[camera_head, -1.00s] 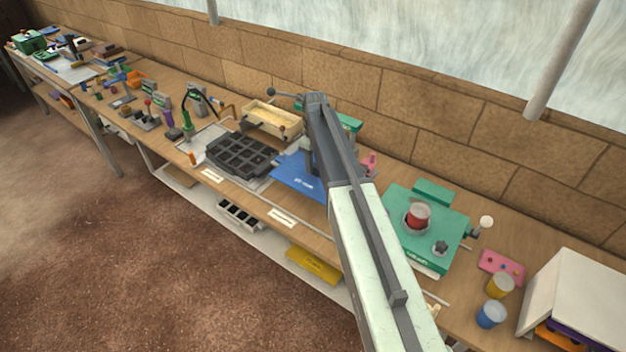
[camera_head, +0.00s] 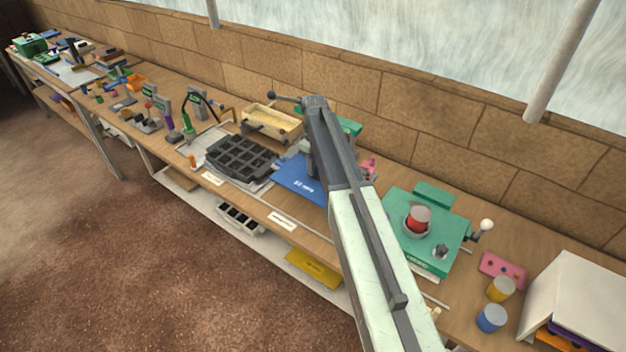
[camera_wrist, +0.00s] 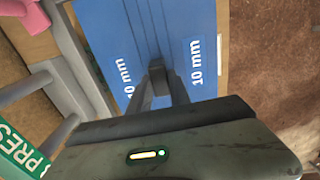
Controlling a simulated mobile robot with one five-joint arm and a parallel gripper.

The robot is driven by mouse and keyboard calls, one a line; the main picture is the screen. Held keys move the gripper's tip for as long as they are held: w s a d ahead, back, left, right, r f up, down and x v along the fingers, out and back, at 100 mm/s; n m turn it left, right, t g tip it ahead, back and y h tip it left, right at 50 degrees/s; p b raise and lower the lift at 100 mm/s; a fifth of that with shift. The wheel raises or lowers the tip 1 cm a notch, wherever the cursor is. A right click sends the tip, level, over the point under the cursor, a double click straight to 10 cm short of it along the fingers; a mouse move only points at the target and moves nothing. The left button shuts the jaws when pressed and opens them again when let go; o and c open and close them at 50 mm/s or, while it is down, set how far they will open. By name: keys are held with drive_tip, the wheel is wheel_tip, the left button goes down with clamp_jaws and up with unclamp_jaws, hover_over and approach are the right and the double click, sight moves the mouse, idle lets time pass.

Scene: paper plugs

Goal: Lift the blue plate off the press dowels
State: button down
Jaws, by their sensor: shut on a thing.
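The blue plate (camera_head: 297,182) lies at the bench's front edge, partly hidden behind my arm in the head view. In the wrist view the blue plate (camera_wrist: 198,25) fills the top middle and carries white "10 mm" marks. My gripper (camera_wrist: 160,72) is shut on the plate at its middle, between the two marks. In the head view the fingertips are hidden by my arm. Grey round posts (camera_wrist: 36,85) stand left of the plate in the wrist view, by a green label (camera_wrist: 18,150) reading "PRES". I cannot tell whether the plate is still on the dowels.
A black compartment tray (camera_head: 240,157) lies left of the plate, with a cream box (camera_head: 272,123) behind it. A green machine (camera_head: 425,228) with a red cup stands to the right. The stone wall (camera_head: 430,120) closes off the back.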

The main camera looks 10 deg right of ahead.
drive_tip(key=shift+r+p, duration=0.7)
drive_tip(key=shift+p, duration=0.05)
idle(0.7)
drive_tip(key=shift+r+p, duration=1.45)
drive_tip(key=shift+r, duration=0.05)
drive_tip(key=shift+r, duration=0.1)
wheel_tip(320, 180, up, 3)
drive_tip(key=p, duration=0.3)
